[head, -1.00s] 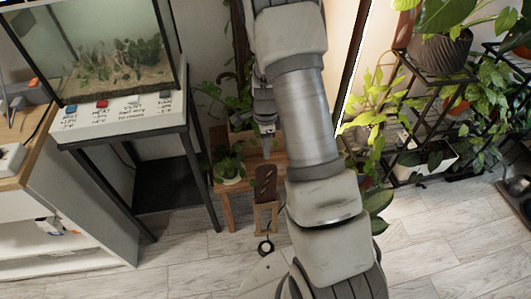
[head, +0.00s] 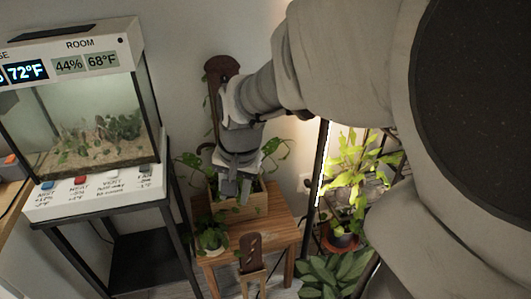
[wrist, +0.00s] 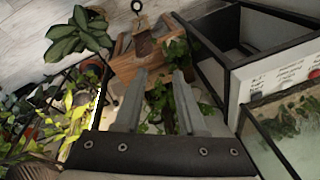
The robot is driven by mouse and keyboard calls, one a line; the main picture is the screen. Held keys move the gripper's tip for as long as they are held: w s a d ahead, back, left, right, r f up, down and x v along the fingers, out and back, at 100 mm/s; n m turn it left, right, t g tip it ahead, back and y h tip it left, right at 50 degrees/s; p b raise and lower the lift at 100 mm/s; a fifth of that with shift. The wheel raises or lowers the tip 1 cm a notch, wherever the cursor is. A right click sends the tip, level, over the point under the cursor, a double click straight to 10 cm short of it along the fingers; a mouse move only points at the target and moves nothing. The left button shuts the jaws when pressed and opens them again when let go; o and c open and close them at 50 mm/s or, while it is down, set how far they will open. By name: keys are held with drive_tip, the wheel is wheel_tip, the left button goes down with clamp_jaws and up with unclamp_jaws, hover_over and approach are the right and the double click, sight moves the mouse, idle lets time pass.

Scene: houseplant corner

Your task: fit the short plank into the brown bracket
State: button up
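A dark brown slotted piece (head: 251,248) stands upright on a pale wooden support (head: 254,284) at the front of the wooden stool; the brown piece also shows in the wrist view (wrist: 144,43). A taller dark brown piece with a rounded top (head: 222,67) is against the wall, partly hidden behind my wrist. I cannot tell for certain which of these is the bracket or the short plank. My gripper (head: 234,196) points down over the wooden planter box, behind the slotted piece. In the wrist view its two fingers (wrist: 159,72) are apart with nothing between them.
The planter box (head: 250,207) and a small potted plant (head: 211,237) stand on the stool (head: 283,232). A glass tank (head: 95,115) on a black stand is at left. Leafy plants (head: 350,175) on a dark rack are at right.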

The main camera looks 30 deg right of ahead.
drive_tip(key=s+a+r+n+t, duration=0.2)
drive_tip(key=s+r+n+t, duration=0.1)
drive_tip(key=s+r+n, duration=0.65)
wheel_tip(320, 180, up, 14)
drive_tip(key=s+m+p, duration=0.1)
drive_tip(key=m+p, duration=0.1)
drive_tip(key=p, duration=1.4)
drive_tip(key=shift+s+r, duration=0.15)
drive_tip(key=shift+s, duration=0.05)
drive_tip(key=shift+o, duration=0.4)
drive_tip(key=shift+r+p, duration=0.25)
drive_tip(key=shift+p, duration=0.05)
drive_tip(key=shift+f, duration=0.1)
drive_tip(key=shift+d, duration=0.15)
